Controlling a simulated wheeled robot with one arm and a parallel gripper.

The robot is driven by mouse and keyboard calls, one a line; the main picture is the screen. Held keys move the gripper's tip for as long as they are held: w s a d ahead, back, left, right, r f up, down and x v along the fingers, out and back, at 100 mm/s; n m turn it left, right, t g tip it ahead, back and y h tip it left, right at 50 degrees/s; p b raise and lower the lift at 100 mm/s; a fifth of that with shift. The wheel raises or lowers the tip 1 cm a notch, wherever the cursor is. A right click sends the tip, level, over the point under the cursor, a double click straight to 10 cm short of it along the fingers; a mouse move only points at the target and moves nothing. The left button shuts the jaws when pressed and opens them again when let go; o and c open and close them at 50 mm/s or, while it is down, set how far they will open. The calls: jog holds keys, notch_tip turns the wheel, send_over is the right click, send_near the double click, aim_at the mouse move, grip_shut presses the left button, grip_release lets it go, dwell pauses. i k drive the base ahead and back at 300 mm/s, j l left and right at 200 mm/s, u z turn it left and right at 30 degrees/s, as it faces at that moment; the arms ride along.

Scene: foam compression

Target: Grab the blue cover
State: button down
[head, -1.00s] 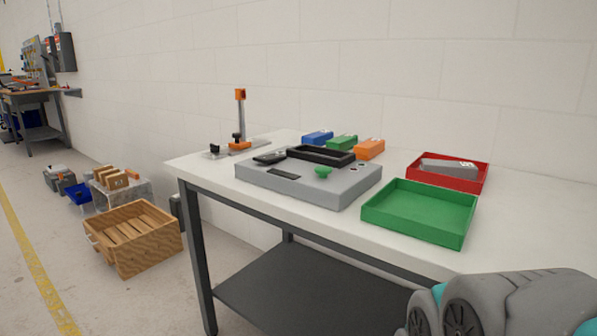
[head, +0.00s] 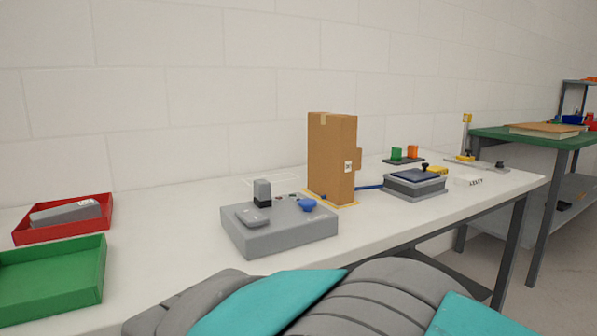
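A flat dark blue cover-like plate (head: 416,176) lies on top of a grey block (head: 413,190) on the right part of the white table. A small black piece sits on the plate, and a yellow piece (head: 436,170) is at its right back. A blue knob (head: 308,205) stands on a grey box (head: 280,235) nearer the middle. I cannot tell for certain which blue thing is the cover. My arm crosses the bottom of the view, in front of the table. My gripper is not in view.
A tall cardboard box (head: 328,160) stands between the two grey units. A green tray (head: 60,290) and a red tray (head: 20,238) holding a grey object are at left. Small green and orange blocks (head: 412,152) stand behind the dark blue plate. A green-topped table (head: 535,138) is beyond.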

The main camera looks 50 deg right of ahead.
aim_at(415, 174)
jog(key=z, duration=2.2)
jog(key=i+l, duration=0.1)
jog(key=l+z, duration=0.05)
jog(key=l, duration=0.05)
